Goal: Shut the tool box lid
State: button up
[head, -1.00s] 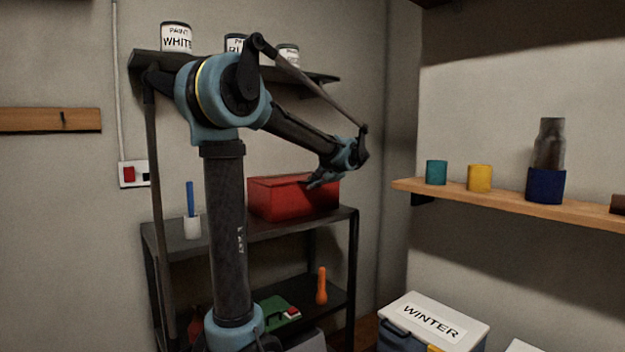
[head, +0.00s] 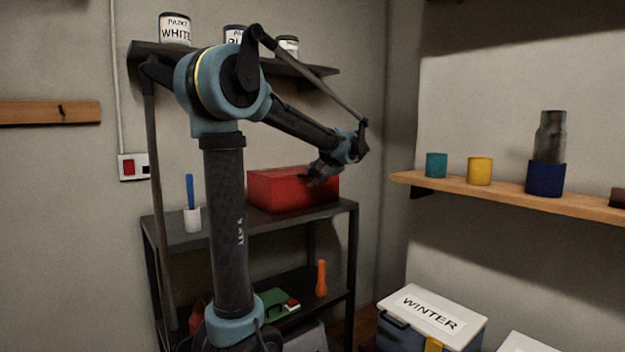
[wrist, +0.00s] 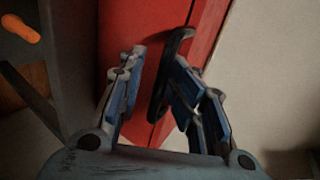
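A black handle-like part (wrist: 165,80) lies against the red face. My gripper (head: 318,176) is at the upper front of the box, partly covering it. In the wrist view its two fingers (wrist: 155,92) are apart, with the black part between them; contact is unclear.
A white cup with a blue stick (head: 192,217) stands left of the box. Paint cans (head: 175,30) stand on a wall shelf above. A wooden shelf (head: 500,195) with coloured cups is on the right. A WINTER box (head: 430,312) is below right.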

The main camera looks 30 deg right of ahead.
jog(key=v, duration=0.9)
dwell(0.8)
dwell(0.5)
